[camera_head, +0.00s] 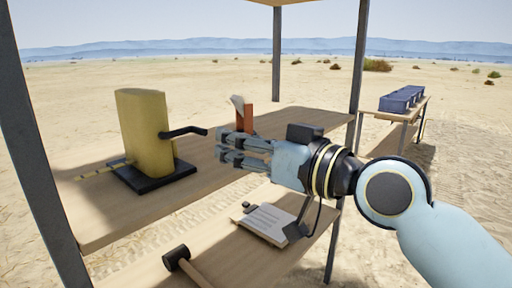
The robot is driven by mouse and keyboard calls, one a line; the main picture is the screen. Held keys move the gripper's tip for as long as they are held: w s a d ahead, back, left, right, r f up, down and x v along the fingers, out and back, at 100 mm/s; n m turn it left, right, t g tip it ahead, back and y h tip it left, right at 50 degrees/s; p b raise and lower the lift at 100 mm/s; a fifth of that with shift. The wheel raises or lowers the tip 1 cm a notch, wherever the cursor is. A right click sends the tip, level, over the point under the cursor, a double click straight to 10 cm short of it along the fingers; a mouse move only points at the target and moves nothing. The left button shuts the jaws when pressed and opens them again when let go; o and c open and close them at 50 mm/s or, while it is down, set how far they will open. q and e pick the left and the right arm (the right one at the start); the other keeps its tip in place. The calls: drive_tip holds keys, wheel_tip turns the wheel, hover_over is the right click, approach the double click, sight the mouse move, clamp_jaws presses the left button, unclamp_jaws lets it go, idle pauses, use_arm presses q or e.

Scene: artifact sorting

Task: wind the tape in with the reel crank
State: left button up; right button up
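The yellow tape reel (146,130) stands upright on a black base (158,176) on the upper wooden shelf. Its black crank (186,132) sticks out to the right of the reel. A short length of yellow and black marked tape (103,170) lies out to the left of the base. My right gripper (221,147) points left, just right of the crank's end. Its fingers look apart with nothing between them, and it seems not to touch the crank. My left gripper is not in view.
An orange-handled tool (247,117) stands behind my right gripper. On the lower shelf are a mallet (178,258) and a sheet of paper (268,222). Dark posts (359,65) frame the shelves. Blue crates (402,98) sit on a side table at the right.

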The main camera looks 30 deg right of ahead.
drive_tip(key=shift+v, duration=1.9)
drive_tip(key=w+d+f+m+g+h, duration=0.1)
drive_tip(key=d+f+g+h, duration=0.15)
drive_tip(key=f, duration=0.95)
drive_tip(key=w+d+f+m+g+h, duration=0.1)
drive_tip(key=d+f+m+g+h, duration=0.15)
drive_tip(key=f, duration=0.85)
drive_tip(key=s+d+f+g, duration=0.2)
drive_tip(key=s+f, duration=0.2)
drive_tip(key=f, duration=0.6)
drive_tip(key=s+d+f+g, duration=0.1)
drive_tip(key=s+f, duration=0.3)
drive_tip(key=f, duration=0.6)
drive_tip(key=s+d+f+g+h, duration=0.15)
drive_tip(key=s+f+g, duration=0.25)
drive_tip(key=s+f, duration=1.05)
drive_tip(key=s+f+n+g, duration=0.1)
drive_tip(key=s+f+g, duration=0.1)
drive_tip(key=s, duration=0.8)
drive_tip(key=s+f+g, duration=0.2)
drive_tip(key=s+f, duration=0.3)
drive_tip(key=s, duration=0.5)
drive_tip(key=shift+s+d+n+h, duration=0.25)
drive_tip(key=shift+n+h, duration=0.1)
